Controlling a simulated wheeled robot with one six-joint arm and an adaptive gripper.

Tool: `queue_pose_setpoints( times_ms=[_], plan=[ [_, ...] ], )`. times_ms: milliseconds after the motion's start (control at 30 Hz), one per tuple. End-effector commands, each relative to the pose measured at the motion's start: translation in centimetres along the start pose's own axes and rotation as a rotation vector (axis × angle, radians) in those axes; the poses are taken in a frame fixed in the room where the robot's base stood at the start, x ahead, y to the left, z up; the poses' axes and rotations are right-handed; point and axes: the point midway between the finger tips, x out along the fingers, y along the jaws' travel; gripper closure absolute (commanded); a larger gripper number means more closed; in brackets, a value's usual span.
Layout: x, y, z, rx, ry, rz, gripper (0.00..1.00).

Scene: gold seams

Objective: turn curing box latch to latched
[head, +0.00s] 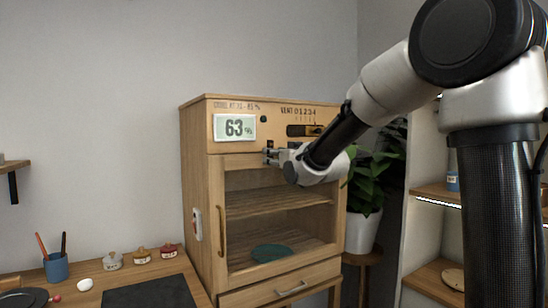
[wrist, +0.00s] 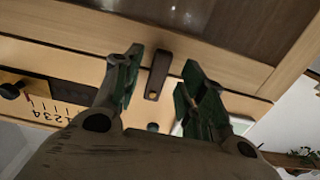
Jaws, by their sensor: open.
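The curing box (head: 188,200) is a wooden cabinet with a glazed door, shut, at the middle right of the head view. Its latch (wrist: 155,76) is a short dark brown bar in the wrist view, upright in the picture with a slight tilt, near the seam between door frame and top panel. My gripper (wrist: 160,68) is open, with one finger on either side of the latch and gaps visible. In the head view my gripper (head: 273,156) is at the top of the door, and the latch is hard to make out there. I cannot tell whether a finger touches it.
The box's top panel carries a display reading 63 (head: 234,127) and a vent slider (head: 303,130). A door handle (head: 222,230) runs down the left. A teal dish (head: 271,253) sits inside. A table with small pots (head: 113,261) is left; a plant (head: 370,180) stands right.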

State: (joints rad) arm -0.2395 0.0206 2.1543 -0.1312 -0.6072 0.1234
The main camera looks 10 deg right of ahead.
Motion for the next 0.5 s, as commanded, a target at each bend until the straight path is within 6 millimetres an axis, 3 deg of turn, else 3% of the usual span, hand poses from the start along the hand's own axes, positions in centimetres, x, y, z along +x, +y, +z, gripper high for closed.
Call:
queue_pose_setpoints(
  times_ms=[300,500],
  plan=[
    [-7.0,0.0,0.0,-0.001,0.001,0.001,0.59],
    [-10.0,0.0,0.0,0.001,0.001,0.001,0.59]
  ],
)
